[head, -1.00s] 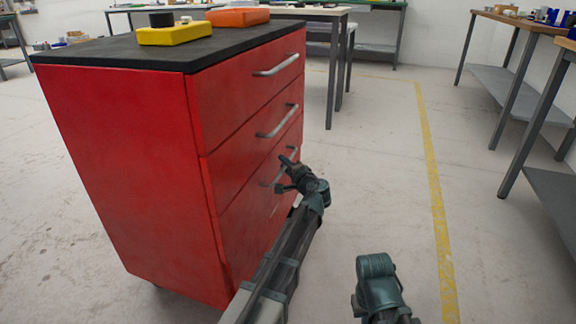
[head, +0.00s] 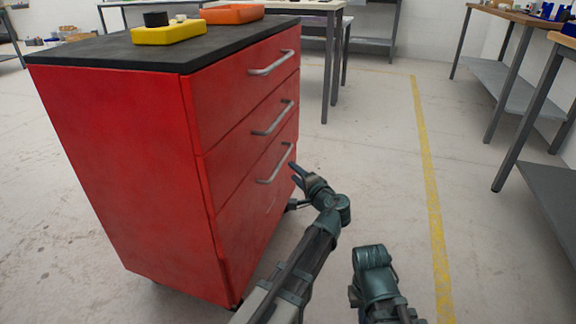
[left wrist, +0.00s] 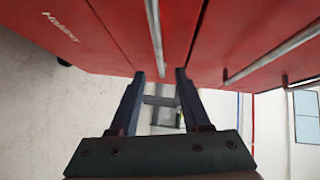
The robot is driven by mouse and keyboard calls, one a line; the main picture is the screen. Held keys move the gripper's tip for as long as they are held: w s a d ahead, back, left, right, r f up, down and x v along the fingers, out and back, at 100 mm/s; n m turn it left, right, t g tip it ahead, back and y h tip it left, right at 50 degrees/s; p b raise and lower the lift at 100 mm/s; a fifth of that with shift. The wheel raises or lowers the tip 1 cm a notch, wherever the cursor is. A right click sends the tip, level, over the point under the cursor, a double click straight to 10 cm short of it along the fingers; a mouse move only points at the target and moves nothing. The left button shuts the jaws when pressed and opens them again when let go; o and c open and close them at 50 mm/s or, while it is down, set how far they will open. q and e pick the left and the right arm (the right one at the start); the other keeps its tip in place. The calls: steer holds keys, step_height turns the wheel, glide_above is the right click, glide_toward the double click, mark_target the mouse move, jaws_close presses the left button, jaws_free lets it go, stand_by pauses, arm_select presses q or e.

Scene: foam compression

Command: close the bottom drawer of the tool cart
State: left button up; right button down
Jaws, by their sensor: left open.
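The red tool cart (head: 125,170) stands at the left with its drawer fronts facing right. The bottom drawer (head: 240,245) is at the foot of that face, and its front looks about flush with those above; any small gap is hard to tell. My left gripper (head: 292,187) is open and empty, just right of the lower drawer fronts and below the third handle (head: 275,166). In the left wrist view the open fingers (left wrist: 160,76) point at the red fronts, with a handle bar (left wrist: 155,35) beyond the tips. No contact is clear. Only links of my right arm show.
A yellow tray (head: 168,33) and an orange tray (head: 233,14) lie on the cart's black top (head: 110,54). Workbenches (head: 520,90) stand at the right and back. The floor around the yellow line (head: 425,165) is clear.

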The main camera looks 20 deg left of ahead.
arm_select(q)
steer(key=shift+v, duration=1.55)
steer(key=s+a+f+n+g+h, duration=0.2)
steer(key=s+a+f+n+g, duration=0.15)
steer(key=s+f, duration=0.2)
steer(key=s+a+f+n+g+h, duration=0.2)
steer(key=s+f+g, duration=0.25)
steer(key=f, duration=0.25)
steer(key=s+d+f+n+g+h, duration=0.1)
steer(key=s+d+f+g+h, duration=0.1)
steer(key=s+d+f+h, duration=0.3)
steer(key=s+d+f+n+g+h, duration=0.1)
steer(key=s+h, duration=0.1)
steer(key=s, duration=0.4)
steer(key=s+d+r+m+g+y+p, duration=0.1)
steer(key=s+d+r+m+p, duration=0.15)
steer(key=d+r+p, duration=0.5)
steer(key=s+d+r+m+p, duration=0.1)
steer(key=s+d+r+p, duration=0.3)
steer(key=r+p, duration=0.7)
step_height(320, 180, up, 35)
steer(key=p, duration=3.5)
steer(key=shift+p, duration=0.4)
